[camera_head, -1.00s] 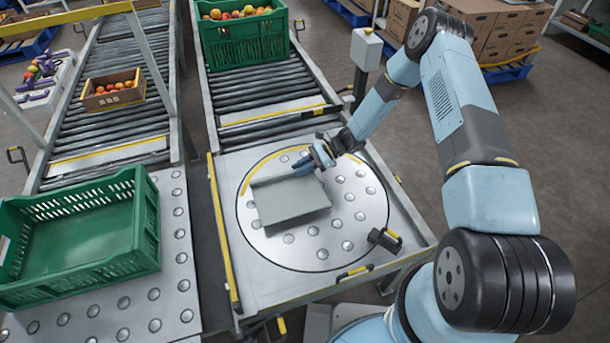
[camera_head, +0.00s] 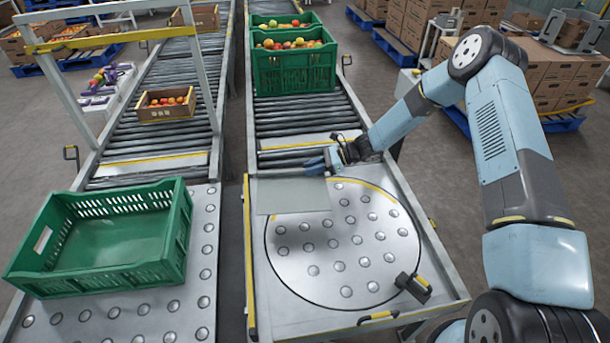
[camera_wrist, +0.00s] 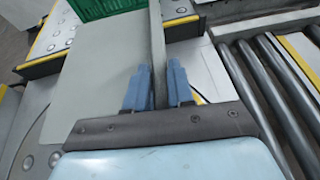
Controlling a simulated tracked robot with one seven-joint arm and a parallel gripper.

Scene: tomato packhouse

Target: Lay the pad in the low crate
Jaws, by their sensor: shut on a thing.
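The pad (camera_head: 292,196) is a flat grey-green sheet, held by its edge above the round ball-studded turntable, near its far left side. It also shows in the wrist view (camera_wrist: 98,75), with a raised lip (camera_wrist: 157,45) running between the fingers. My gripper (camera_head: 318,166) is shut on this lip; its blue fingers show in the wrist view (camera_wrist: 157,88). The low crate (camera_head: 110,238) is green, slatted and empty, on the ball table at the left, apart from the pad. A corner of a green crate shows at the top of the wrist view (camera_wrist: 100,8).
The turntable (camera_head: 345,250) is otherwise clear. A gap and a yellow rail (camera_head: 249,260) lie between it and the left ball table (camera_head: 190,300). Green crates of tomatoes (camera_head: 295,70) stand on the right rollers. A small tomato carton (camera_head: 166,105) sits on the left rollers.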

